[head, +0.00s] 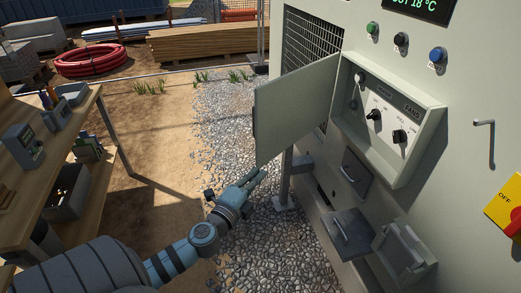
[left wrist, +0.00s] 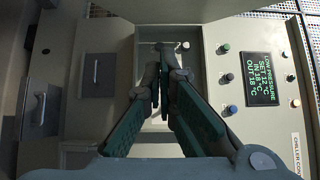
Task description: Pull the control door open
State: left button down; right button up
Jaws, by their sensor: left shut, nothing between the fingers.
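The control door (head: 292,108) is a pale flat panel, swung well out from the chiller and standing to the left of its recessed control box (head: 388,125). The box's inside with knobs is exposed. My left gripper (head: 258,175) is shut and empty, close to the door's lower edge; I cannot tell whether it touches. In the left wrist view, the closed fingers (left wrist: 163,58) lie in front of the control box, hiding part of it. A pale panel (left wrist: 185,8), probably the door, crosses the top there. My right gripper is not in view.
The chiller's front has buttons (head: 437,55), a grey handle (head: 485,123) and a yellow-red switch (head: 508,205) at right, with grey hatches (head: 350,233) below the box. A wooden workbench (head: 75,130) stands at left. Open gravel (head: 215,115) lies between.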

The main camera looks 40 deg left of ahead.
aim_at(261, 154)
pick_arm(q)
jog(key=w+a, duration=0.3)
jog(key=w, duration=0.2)
jog(key=w+a, duration=0.2)
jog(key=w, duration=0.1)
jog(key=shift+w+a+f, duration=0.15)
jog(key=shift+w+a, duration=0.1)
jog(key=shift+a, duration=0.05)
jog(key=shift+d, duration=0.1)
